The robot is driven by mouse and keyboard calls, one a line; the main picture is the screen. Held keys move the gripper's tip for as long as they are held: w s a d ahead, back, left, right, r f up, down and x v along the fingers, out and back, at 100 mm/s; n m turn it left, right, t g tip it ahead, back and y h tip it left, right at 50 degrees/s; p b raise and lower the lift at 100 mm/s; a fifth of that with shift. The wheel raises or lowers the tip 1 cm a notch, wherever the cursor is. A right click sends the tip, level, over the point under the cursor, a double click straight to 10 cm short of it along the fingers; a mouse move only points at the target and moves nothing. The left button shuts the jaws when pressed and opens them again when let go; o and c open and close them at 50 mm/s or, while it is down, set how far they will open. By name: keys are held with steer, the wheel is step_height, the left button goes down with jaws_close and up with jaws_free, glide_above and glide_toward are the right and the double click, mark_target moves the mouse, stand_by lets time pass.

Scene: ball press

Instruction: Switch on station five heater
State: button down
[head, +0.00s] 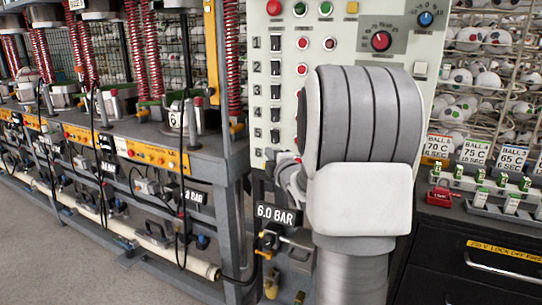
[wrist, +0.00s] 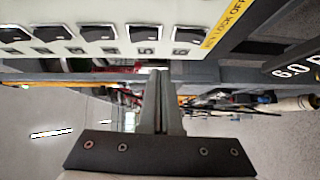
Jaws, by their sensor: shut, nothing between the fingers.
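The number five switch (head: 275,136) is the lowest I can see clearly, just left of my arm. In the head view my arm hides the fingertips. I cannot tell the switch's position.
Red and green buttons, a red knob (head: 381,41) and a blue knob (head: 425,19) are higher on the panel. A yellow lock-off label (wrist: 222,25) adjoins the switch row. A press bench (head: 150,145) stands left; ball racks and labelled cards (head: 474,151) stand right.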

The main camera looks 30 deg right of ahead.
steer(key=v, duration=0.8)
steer(key=shift+s+f, duration=0.45)
steer(key=shift+f, duration=0.1)
